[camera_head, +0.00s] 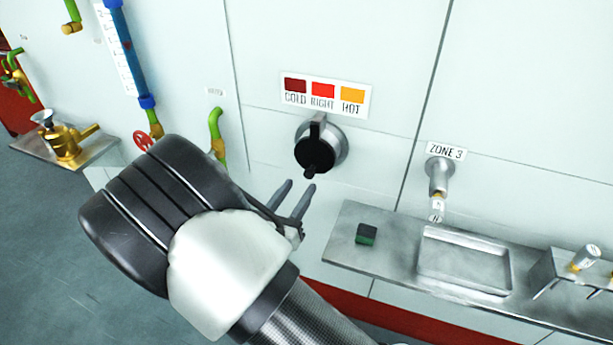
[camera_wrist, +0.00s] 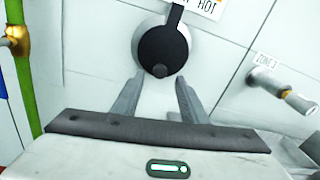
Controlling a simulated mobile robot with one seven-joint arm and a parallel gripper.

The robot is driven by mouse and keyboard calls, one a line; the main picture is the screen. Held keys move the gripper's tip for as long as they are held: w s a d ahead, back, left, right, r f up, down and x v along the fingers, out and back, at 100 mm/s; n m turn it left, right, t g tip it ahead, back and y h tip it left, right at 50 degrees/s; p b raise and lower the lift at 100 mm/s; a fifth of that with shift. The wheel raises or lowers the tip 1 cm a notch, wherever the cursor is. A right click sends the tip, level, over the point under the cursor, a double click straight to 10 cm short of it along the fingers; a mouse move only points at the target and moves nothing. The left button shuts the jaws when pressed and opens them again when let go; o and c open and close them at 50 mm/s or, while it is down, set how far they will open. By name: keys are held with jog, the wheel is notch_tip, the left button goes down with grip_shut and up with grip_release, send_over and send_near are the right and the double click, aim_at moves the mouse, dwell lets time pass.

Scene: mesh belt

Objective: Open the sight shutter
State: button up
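The sight shutter appears to be the black round disc (camera_head: 314,154) on a round metal fitting (camera_head: 335,148) on the white wall, under a sign (camera_head: 325,94) reading COLD, RIGHT, HOT. The disc hangs from a strap at its top and has a small knob at its bottom. It covers most of the fitting's face. In the wrist view the disc (camera_wrist: 163,50) lies just beyond my fingertips, with its knob (camera_wrist: 160,70) between them. My gripper (camera_head: 300,184) is open and empty, just below and in front of the disc. The fingers look apart from the disc.
Right of the disc a metal shelf (camera_head: 385,222) holds a small dark green block (camera_head: 367,234) and a shallow metal tray (camera_head: 463,262). A spout (camera_head: 439,178) under a ZONE 3 label juts from the wall. Pipes and a red handwheel (camera_head: 143,140) stand at left.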

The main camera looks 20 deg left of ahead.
aim_at(308, 175)
jog(key=w, duration=0.5)
jog(key=shift+w+d, duration=0.35)
jog(key=shift+d, duration=0.05)
grip_shut()
